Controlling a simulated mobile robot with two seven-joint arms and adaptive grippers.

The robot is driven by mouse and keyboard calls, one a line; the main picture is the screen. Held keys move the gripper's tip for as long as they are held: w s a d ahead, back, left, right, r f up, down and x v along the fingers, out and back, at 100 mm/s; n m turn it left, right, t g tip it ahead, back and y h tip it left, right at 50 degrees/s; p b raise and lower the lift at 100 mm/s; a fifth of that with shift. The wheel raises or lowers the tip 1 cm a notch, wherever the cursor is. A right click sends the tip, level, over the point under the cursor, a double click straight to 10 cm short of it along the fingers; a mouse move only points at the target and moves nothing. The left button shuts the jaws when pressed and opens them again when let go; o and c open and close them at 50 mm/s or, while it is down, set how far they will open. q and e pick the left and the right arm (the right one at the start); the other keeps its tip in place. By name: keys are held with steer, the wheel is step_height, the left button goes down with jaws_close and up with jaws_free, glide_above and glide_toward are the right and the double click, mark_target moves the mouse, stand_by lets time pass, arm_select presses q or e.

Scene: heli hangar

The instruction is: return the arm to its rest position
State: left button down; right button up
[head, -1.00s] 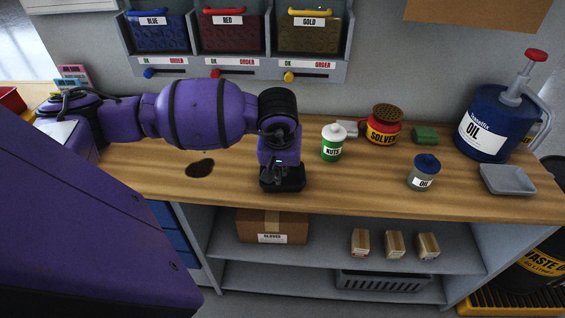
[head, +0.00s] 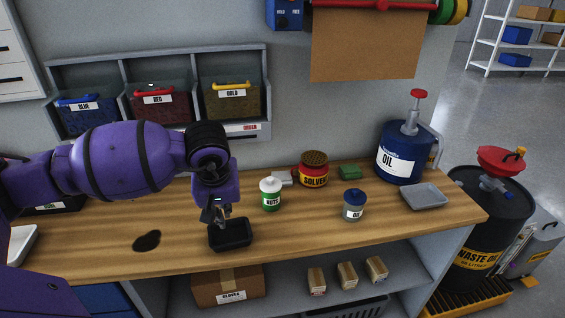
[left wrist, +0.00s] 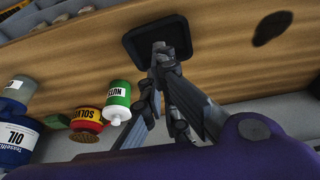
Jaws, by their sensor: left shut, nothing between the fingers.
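My left arm comes in from the left in the head view, its purple forearm stretched over the workbench (head: 110,262). My left gripper (head: 218,218) points down, shut and empty, just above a small black tray (head: 231,245). In the left wrist view the closed fingers (left wrist: 160,52) overlap the same tray (left wrist: 135,40); whether they touch it I cannot tell. No object shows in the tray, though part of its inside is hidden by the fingers. My right gripper is in neither view.
A green-white NUTS bottle (head: 271,196) stands close right of the gripper. Beyond are a red SOLVENT can (head: 314,177), a small grey-blue jar (head: 353,211), a blue OIL can (head: 397,160) and a grey tray (head: 424,196). Bins (head: 158,103) hang behind the arm. A dark spot (head: 146,240) marks the bench.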

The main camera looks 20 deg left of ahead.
arm_select(q)
steer(key=w+d+r+n+t+h, duration=0.1)
steer(key=d+r+n+t+h, duration=0.25)
steer(key=d+n+h, duration=0.8)
steer(key=w+d+r+n+t+h, duration=0.15)
steer(key=d+r+n+h, duration=0.35)
steer(key=d+n, duration=1)
steer(key=s+a+f+n+t+y, duration=0.1)
steer(key=a+f+n+t+y, duration=0.35)
steer(key=f+n, duration=0.7)
steer(key=s+a+f+n+t+y, duration=0.25)
steer(key=a+f+n+y, duration=0.45)
steer(key=n, duration=0.8)
steer(key=s+f+n+g+y, duration=0.1)
steer(key=s+f+n+g, duration=0.2)
steer(key=s+f+n, duration=0.3)
steer(key=s+a+f+n+g+y+p, duration=0.1)
steer(key=s+f+n+g, duration=0.2)
steer(key=s+f, duration=1.2)
steer(key=s+n, duration=0.3)
steer(key=s, duration=0.2)
steer(key=shift+s+f+g+y, duration=0.15)
steer(key=shift+s+g+y, duration=0.15)
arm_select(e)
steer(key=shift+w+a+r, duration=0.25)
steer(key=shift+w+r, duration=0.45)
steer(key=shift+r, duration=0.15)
